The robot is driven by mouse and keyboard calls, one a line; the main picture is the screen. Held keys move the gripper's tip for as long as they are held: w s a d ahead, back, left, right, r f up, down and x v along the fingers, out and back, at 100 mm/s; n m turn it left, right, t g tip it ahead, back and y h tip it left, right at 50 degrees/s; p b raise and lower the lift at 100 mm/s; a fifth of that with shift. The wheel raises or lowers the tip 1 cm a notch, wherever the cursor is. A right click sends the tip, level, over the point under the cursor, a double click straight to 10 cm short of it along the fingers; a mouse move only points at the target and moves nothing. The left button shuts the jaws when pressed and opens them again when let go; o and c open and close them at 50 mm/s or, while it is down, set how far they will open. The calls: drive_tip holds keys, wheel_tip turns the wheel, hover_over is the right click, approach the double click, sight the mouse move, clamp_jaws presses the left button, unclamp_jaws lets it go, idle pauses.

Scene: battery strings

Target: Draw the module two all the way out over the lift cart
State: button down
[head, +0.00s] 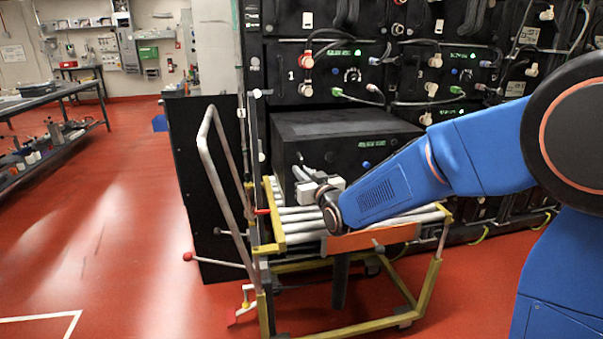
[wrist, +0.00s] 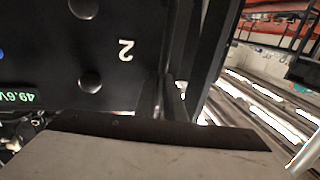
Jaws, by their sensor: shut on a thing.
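Module two (head: 345,126) is a large black box standing out from the rack, over the rollers of the lift cart (head: 278,237). Its front has a small green readout and a blue connector. In the wrist view its black face (wrist: 60,45) shows a "2" upside down and part of a green voltage readout. My gripper (head: 303,172) is at the front of the module, above the rollers. In the wrist view the gripper (wrist: 168,104) is shut on a dark upright part at the face's edge, apparently a handle. My wrist and arm hide part of the module's front and the rollers.
The black battery rack (head: 450,70) with cables and connectors stands behind. The cart has a bent grey push handle (head: 222,165) and a red-knobbed lever (head: 187,257). A workbench (head: 50,98) stands at far left. Red floor between bench and cart is clear.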

drive_tip(key=v, duration=0.3)
drive_tip(key=shift+s+a+f, duration=0.1)
drive_tip(key=shift+s+a, duration=0.05)
drive_tip(key=shift+a, duration=0.1)
drive_tip(key=c, duration=1.8)
unclamp_jaws()
drive_tip(key=shift+c, duration=0.2)
drive_tip(key=v, duration=1.2)
